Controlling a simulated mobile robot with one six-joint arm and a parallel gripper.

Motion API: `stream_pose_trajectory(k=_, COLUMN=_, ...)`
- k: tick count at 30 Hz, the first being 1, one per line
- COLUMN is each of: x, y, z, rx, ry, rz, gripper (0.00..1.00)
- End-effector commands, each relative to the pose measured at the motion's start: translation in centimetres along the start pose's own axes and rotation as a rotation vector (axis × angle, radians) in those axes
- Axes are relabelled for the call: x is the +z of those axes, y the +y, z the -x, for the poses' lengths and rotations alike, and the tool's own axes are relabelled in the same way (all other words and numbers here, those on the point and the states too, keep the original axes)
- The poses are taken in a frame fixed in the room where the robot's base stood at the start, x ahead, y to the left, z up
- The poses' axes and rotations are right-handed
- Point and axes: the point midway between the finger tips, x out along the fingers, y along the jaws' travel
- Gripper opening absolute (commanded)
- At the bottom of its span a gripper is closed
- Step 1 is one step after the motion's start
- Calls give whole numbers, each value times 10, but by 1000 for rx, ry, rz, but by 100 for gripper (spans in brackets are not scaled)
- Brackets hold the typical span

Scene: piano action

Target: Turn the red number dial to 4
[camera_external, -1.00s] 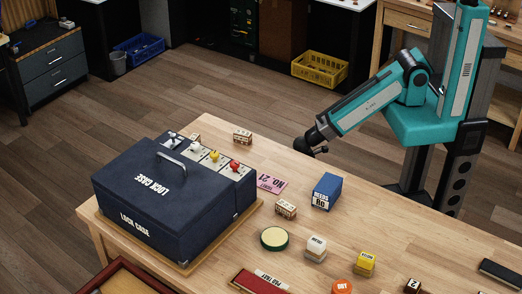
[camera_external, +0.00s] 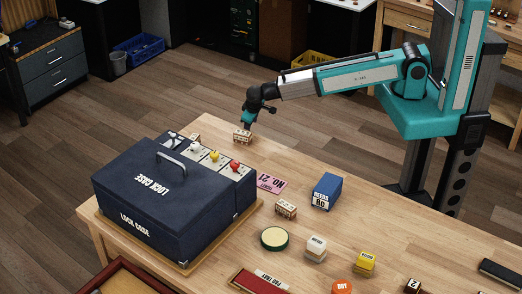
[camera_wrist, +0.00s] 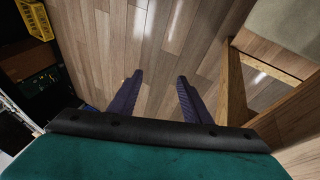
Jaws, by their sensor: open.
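The red dial (camera_external: 235,166) is a small red knob on a pale plate on the dial strip of the dark blue lock case (camera_external: 150,215). It is the rightmost of several knobs, beside a yellow knob (camera_external: 214,156). The number it points to is too small to read. My gripper (camera_external: 247,126) hangs above the far table edge, up and right of the knobs in the external view, apart from the red dial. In the wrist view its two dark fingers (camera_wrist: 158,80) are spread with nothing between them. The red dial does not show there.
A small wooden block (camera_external: 242,137) stands just below my gripper in the external view. A pink card (camera_external: 271,183), a blue box (camera_external: 327,190) and another wooden block (camera_external: 286,209) lie right of the case. The wrist view shows mostly wooden floor (camera_wrist: 155,35).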

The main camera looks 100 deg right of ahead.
Motion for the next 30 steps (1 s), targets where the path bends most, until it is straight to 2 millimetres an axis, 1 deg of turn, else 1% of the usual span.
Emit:
stream_pose_trajectory(k=1, x=-22, y=2, z=13, rx=4, ry=29, rz=-29, gripper=44)
stream_pose_trajectory(k=5, x=-68, y=1, z=47, rx=7, ry=102, rz=-110, gripper=44)
stream_pose_trajectory(k=6, x=-82, y=-2, z=59, rx=4, ry=125, rz=-135, gripper=44)
stream_pose_trajectory(k=8, x=-102, y=-7, z=80, rx=-3, ry=159, rz=-175, gripper=44)
stream_pose_trajectory(k=9, x=-115, y=-12, z=94, rx=-10, ry=181, rz=-202, gripper=44)
stream_pose_trajectory(k=11, x=-132, y=-21, z=116, rx=-25, ry=211, rz=-243, gripper=44)
stream_pose_trajectory(k=12, x=-143, y=-28, z=132, rx=-36, ry=229, rz=-271, gripper=44)
stream_pose_trajectory(k=14, x=-156, y=-42, z=156, rx=-57, ry=250, rz=-316, gripper=44)
stream_pose_trajectory(k=16, x=-168, y=-60, z=184, rx=-86, ry=264, rz=-371, gripper=44)
stream_pose_trajectory(k=19, x=-175, y=-90, z=223, rx=-131, ry=256, rz=-455, gripper=44)
stream_pose_trajectory(k=22, x=-169, y=-127, z=263, rx=-180, ry=212, rz=-542, gripper=44)
stream_pose_trajectory(k=23, x=-164, y=-139, z=274, rx=-193, ry=191, rz=-569, gripper=44)
stream_pose_trajectory(k=24, x=-157, y=-155, z=290, rx=-210, ry=161, rz=-602, gripper=44)
stream_pose_trajectory(k=26, x=-144, y=-178, z=313, rx=-232, ry=113, rz=-649, gripper=44)
stream_pose_trajectory(k=27, x=-135, y=-193, z=329, rx=-245, ry=78, rz=-679, gripper=44)
stream_pose_trajectory(k=29, x=-120, y=-214, z=354, rx=-259, ry=25, rz=-719, gripper=44)
stream_pose_trajectory(k=30, x=-109, y=-228, z=371, rx=-267, ry=-12, rz=-743, gripper=44)
